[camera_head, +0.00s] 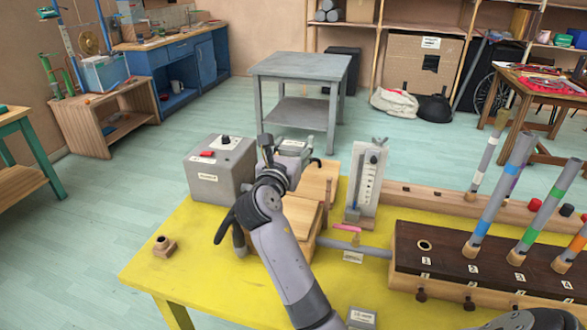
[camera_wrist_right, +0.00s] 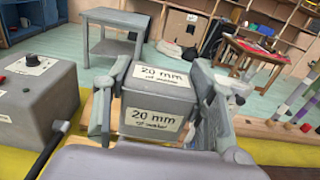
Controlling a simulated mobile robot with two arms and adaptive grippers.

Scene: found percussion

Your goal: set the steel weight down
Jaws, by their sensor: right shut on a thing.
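The steel weight (camera_wrist_right: 155,105) is a grey block with white labels reading "20 mm of water". My right gripper (camera_wrist_right: 158,112) is shut on it, with a finger on each side. In the head view, my right gripper (camera_head: 283,155) is above the back of the wooden box on the yellow table (camera_head: 200,270), and the weight (camera_head: 292,146) shows partly behind it. My wrist and arm hide part of the box top. I cannot tell whether the weight touches anything below.
A grey box with a red switch (camera_head: 207,172) stands left of the wooden box (camera_head: 302,212). A gauge panel (camera_head: 366,182) stands to the right. A dark wooden block with coloured tubes (camera_head: 450,256) fills the right. Another labelled grey block (camera_head: 362,318) lies at the front. The front-left tabletop is mostly clear.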

